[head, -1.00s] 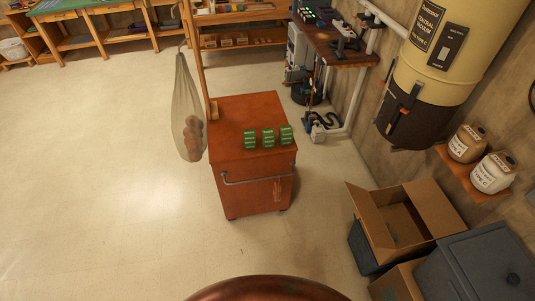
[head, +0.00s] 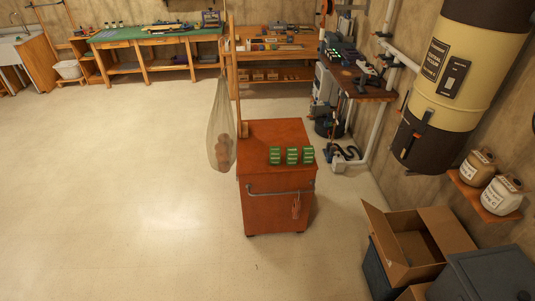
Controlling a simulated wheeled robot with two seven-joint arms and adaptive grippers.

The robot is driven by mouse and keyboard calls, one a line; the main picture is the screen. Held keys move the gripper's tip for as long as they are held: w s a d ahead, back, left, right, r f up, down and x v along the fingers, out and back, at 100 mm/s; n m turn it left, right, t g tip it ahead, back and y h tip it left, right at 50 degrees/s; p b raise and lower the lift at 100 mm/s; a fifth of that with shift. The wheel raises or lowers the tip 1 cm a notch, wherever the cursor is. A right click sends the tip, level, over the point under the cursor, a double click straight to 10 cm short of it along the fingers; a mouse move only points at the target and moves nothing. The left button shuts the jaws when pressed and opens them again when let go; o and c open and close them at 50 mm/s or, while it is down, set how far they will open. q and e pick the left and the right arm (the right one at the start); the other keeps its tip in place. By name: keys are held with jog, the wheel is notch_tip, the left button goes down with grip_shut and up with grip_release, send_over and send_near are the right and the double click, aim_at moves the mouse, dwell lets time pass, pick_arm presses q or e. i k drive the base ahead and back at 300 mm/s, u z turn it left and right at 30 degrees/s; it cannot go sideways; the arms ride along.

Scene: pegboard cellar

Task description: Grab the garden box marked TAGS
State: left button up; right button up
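Three small green boxes stand in a row on top of an orange-red wheeled cabinet (head: 262,132): a left one (head: 275,156), a middle one (head: 292,156) and a right one (head: 308,155). Each has pale markings on its front, too small to read, so I cannot tell which is marked TAGS. Nothing is touching the boxes. Neither of my grippers is in the head view.
A net bag (head: 221,125) hangs from a pole at the cabinet's left side. An open cardboard box (head: 447,230) and a grey bin (head: 480,277) stand at the lower right. A vacuum tank (head: 450,75) is on the right wall. The floor in front and left is clear.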

aim_at(292, 154)
jog(key=u, duration=0.8)
jog(key=i, duration=1)
jog(key=u, duration=0.7)
jog(key=i, duration=1.05)
jog(key=z, duration=0.75)
jog(key=i, duration=0.8)
jog(key=z, duration=0.85)
